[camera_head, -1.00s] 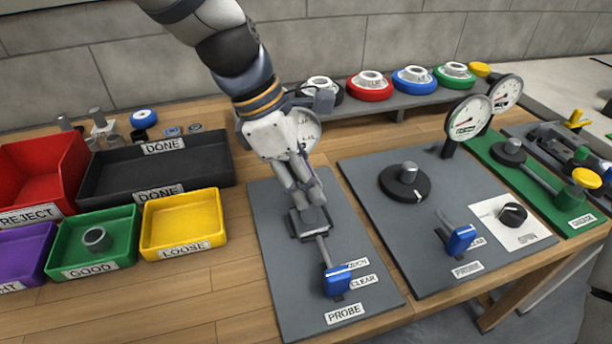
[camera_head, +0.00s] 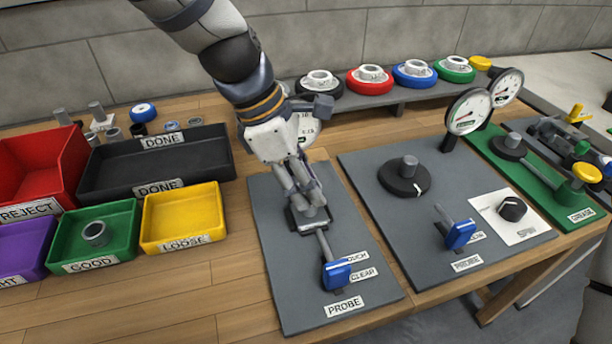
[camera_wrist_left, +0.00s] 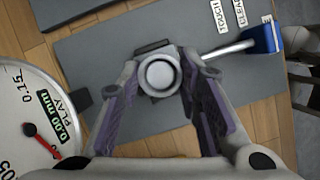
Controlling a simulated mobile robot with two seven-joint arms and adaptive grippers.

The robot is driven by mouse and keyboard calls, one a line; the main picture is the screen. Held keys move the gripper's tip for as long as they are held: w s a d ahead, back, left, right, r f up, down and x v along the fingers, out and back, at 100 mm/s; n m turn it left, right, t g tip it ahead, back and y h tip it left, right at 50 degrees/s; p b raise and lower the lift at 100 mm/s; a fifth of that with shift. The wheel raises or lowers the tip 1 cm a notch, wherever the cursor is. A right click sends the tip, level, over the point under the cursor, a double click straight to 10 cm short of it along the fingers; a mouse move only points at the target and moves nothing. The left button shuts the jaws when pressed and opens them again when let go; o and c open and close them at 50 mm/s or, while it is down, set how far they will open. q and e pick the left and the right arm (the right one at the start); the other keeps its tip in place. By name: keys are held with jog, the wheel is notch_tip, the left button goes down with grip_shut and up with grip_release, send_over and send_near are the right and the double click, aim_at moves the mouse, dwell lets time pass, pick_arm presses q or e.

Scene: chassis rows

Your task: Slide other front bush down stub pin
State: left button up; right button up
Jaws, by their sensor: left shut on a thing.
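My left gripper (camera_head: 308,204) points down over a small dark block (camera_head: 310,221) on the left grey probe plate (camera_head: 285,300). In the left wrist view its two fingers are closed on either side of a grey ring-shaped bush (camera_wrist_left: 160,74), seen from above. A paler round centre shows inside the ring; I cannot tell whether this is the stub pin's top or how far down the bush sits. In the head view the fingers hide the bush and pin. My right gripper is not in view.
A blue-handled probe lever (camera_head: 337,272) lies just in front of the block. A dial gauge (camera_wrist_left: 35,130) stands close beside the hand. A green tray (camera_head: 92,268) holds one grey bush (camera_head: 96,234). The yellow tray (camera_head: 184,245) and black DONE tray (camera_head: 110,183) look empty.

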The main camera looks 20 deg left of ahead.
pick_arm(q)
jog(key=shift+f, duration=0.25)
jog(key=o, duration=1.3)
jog(key=shift+r, duration=0.1)
jog(key=v, duration=1.2)
